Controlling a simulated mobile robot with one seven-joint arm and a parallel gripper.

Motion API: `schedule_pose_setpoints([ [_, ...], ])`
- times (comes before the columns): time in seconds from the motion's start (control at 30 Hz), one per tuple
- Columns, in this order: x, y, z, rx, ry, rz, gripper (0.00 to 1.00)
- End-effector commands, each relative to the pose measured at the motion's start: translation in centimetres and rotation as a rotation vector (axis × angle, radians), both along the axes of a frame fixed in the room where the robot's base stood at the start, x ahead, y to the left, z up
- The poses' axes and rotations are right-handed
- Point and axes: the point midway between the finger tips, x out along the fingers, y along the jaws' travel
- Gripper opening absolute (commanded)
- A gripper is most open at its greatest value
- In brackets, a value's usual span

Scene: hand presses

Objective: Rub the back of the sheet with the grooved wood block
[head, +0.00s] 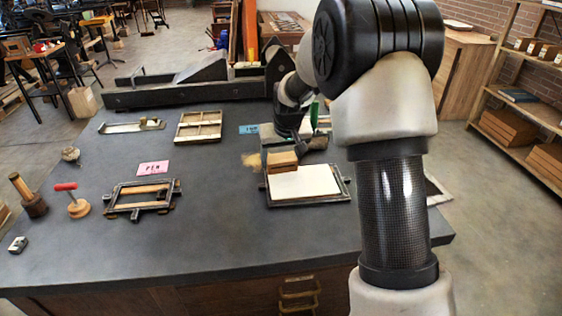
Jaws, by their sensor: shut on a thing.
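A white sheet (305,182) lies flat in a dark metal frame (312,204) on the near right part of the grey worktop. A brown wood block (284,159) is at the far left edge of the sheet. My gripper (298,149) is shut on the block from behind and above. The fingertips are partly hidden, and the block's grooves are too small to make out. I cannot tell whether the block touches the sheet. My arm crosses the right side of the view, just right of the sheet.
A second metal frame (143,197) with wooden pieces sits to the left, near a pink card (153,168). A wooden tray (199,127) lies behind. The front worktop is clear.

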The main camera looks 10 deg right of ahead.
Motion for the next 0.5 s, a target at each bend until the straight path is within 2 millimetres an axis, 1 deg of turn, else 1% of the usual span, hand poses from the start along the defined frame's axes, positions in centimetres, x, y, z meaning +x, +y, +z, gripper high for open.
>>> schedule_pose_setpoints([
  [0.03, 0.0, 0.0, 0.9, 0.000, -0.002, 0.000, 0.50],
  [0.3, 0.0, 0.0, 3.3, 0.000, -0.003, 0.000, 0.50],
  [0.4, 0.0, 0.0, 4.0, 0.000, -0.003, 0.000, 0.50],
  [0.5, 0.0, 0.0, 4.3, 0.000, -0.003, 0.000, 0.50],
])
